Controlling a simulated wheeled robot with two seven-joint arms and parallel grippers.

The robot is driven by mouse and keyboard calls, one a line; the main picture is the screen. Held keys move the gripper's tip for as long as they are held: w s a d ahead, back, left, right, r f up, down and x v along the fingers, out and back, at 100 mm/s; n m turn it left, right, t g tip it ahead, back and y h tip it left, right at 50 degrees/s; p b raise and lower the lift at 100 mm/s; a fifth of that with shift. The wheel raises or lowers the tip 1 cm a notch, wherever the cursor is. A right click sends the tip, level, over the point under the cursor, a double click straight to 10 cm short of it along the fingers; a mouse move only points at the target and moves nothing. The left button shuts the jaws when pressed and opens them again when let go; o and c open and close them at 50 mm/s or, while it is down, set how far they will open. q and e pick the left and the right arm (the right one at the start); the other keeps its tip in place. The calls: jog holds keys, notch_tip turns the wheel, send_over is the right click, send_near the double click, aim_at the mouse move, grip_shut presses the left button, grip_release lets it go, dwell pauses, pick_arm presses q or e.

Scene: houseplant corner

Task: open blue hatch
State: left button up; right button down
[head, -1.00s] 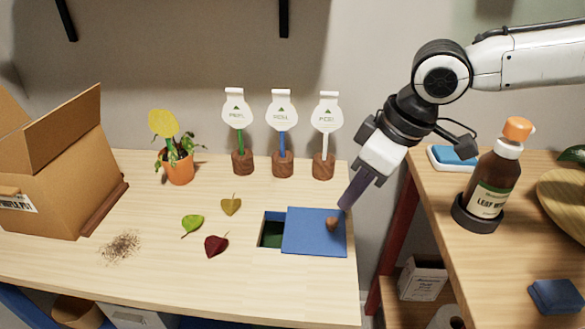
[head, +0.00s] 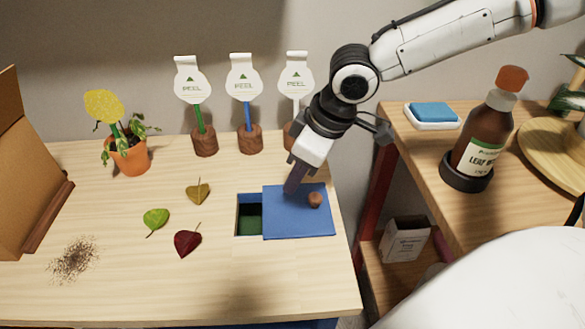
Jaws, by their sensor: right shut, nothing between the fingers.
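The blue hatch (head: 298,220) is a flat blue panel with a round brown knob (head: 315,199) on its right half. It lies on the wooden table and is partly open, with a dark green opening (head: 249,217) showing at its left. My right gripper (head: 291,190) is shut and empty. It points down at the hatch's back edge, left of the knob and apart from it; I cannot tell whether the tips touch the panel. My left gripper is not in view.
Three leaves (head: 187,241) lie left of the opening, and brown crumbs (head: 73,259) lie further left. A potted plant (head: 128,155) and three tag stands (head: 204,140) are at the back. A cardboard box (head: 28,170) is at left. A brown bottle (head: 487,140) stands on the right table.

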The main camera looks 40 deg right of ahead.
aim_at(325, 203)
jog(key=shift+s+d, duration=0.5)
jog(key=shift+s, duration=0.35)
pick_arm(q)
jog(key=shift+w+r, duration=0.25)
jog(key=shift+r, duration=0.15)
pick_arm(e)
jog(key=shift+s+d+f, duration=0.15)
jog(key=shift+s, duration=0.1)
